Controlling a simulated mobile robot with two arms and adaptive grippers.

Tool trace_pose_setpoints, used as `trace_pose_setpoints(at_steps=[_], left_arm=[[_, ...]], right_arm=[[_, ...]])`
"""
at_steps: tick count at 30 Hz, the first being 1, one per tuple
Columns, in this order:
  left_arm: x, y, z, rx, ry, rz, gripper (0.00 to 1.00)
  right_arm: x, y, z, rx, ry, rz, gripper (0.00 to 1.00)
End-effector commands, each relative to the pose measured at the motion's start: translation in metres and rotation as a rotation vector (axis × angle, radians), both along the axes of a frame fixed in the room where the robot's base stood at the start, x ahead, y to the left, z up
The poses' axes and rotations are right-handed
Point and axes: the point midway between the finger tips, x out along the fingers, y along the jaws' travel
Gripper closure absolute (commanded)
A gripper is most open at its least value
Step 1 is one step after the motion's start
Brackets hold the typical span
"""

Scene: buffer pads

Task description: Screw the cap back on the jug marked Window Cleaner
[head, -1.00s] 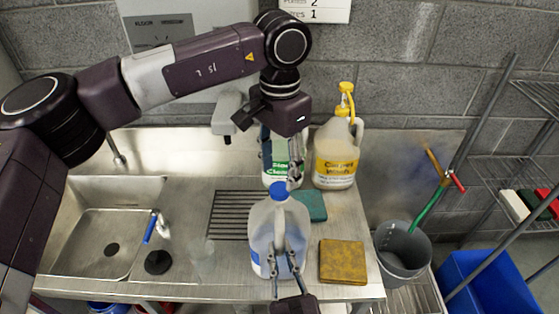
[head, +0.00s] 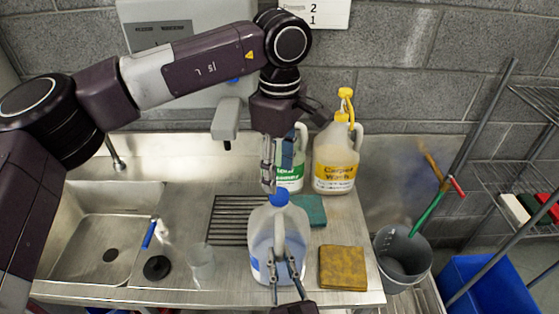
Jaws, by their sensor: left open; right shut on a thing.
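A translucent jug (head: 263,232) with a blue cap (head: 278,197) stands upright at the front middle of the steel counter. Its label is mostly turned away, so I cannot read it. The cap sits at the jug's mouth; I cannot tell how tightly. My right gripper (head: 281,262) is shut on the jug's handle from the front. My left gripper (head: 270,182) is open and points down just above the cap, its fingertips close to the cap's upper left. I cannot tell whether they touch it.
Behind stand a green-labelled jug (head: 289,178), partly hidden by my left gripper, and a yellow-labelled Carpet Wash jug (head: 335,160). A teal pad (head: 311,209) and a yellow-brown pad (head: 342,267) lie right of the jug. A clear cup (head: 201,263) and the sink (head: 100,235) are left.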

Motion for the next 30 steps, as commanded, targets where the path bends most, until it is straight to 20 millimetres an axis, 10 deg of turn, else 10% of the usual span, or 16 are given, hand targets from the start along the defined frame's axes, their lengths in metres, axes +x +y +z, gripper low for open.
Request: trace_pose_setpoints(at_steps=[30], left_arm=[[0.000, -0.001, 0.012, -0.032, -0.014, 1.990, 0.54]], right_arm=[[0.000, 0.000, -0.001, 0.000, 0.001, 0.000, 1.00]])
